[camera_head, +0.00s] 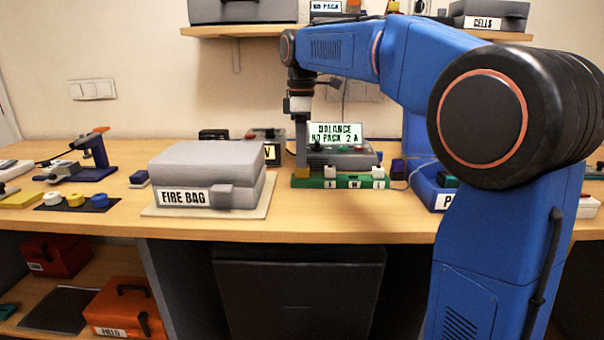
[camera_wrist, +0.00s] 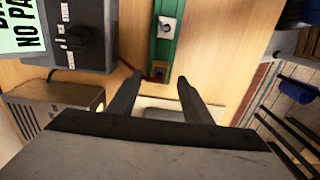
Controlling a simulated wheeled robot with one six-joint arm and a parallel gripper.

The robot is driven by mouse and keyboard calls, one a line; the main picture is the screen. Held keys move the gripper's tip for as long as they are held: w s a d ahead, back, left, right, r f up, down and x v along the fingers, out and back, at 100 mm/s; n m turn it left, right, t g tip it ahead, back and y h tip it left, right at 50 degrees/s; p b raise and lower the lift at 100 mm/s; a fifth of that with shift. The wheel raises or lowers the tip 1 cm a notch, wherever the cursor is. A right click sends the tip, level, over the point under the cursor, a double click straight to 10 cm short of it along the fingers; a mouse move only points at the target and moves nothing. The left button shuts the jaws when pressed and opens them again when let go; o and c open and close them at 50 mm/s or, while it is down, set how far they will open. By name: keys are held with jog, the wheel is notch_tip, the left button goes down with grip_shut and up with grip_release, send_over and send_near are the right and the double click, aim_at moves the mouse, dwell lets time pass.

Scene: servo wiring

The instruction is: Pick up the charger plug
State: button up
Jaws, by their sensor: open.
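A small yellow-tan plug (camera_wrist: 159,70) sits at the near end of a green strip (camera_wrist: 163,45) in the wrist view. A red lead runs left from it; I take it for the charger plug. In the head view, the green strip (camera_head: 345,182) lies in front of the balance charger (camera_head: 341,158), and a tan piece (camera_head: 302,172) shows at its left end. My gripper (camera_wrist: 161,77) is open and empty, its two fingertips apart on either side of the plug in the wrist picture. In the head view my gripper (camera_head: 301,148) points down above the strip's left end; contact cannot be told.
A grey fire bag box (camera_head: 205,165) stands close left of my gripper. A blue bin (camera_head: 432,190) is to the right. A wooden shelf (camera_head: 240,32) hangs behind. Bare bench top (camera_head: 330,212) lies in front of the strip.

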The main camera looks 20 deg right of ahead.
jog(key=shift+f, duration=1.75)
jog(key=c, duration=1.1)
jog(key=shift+c, duration=0.2)
notch_tip(320, 180, up, 10)
jog(key=shift+d, duration=0.15)
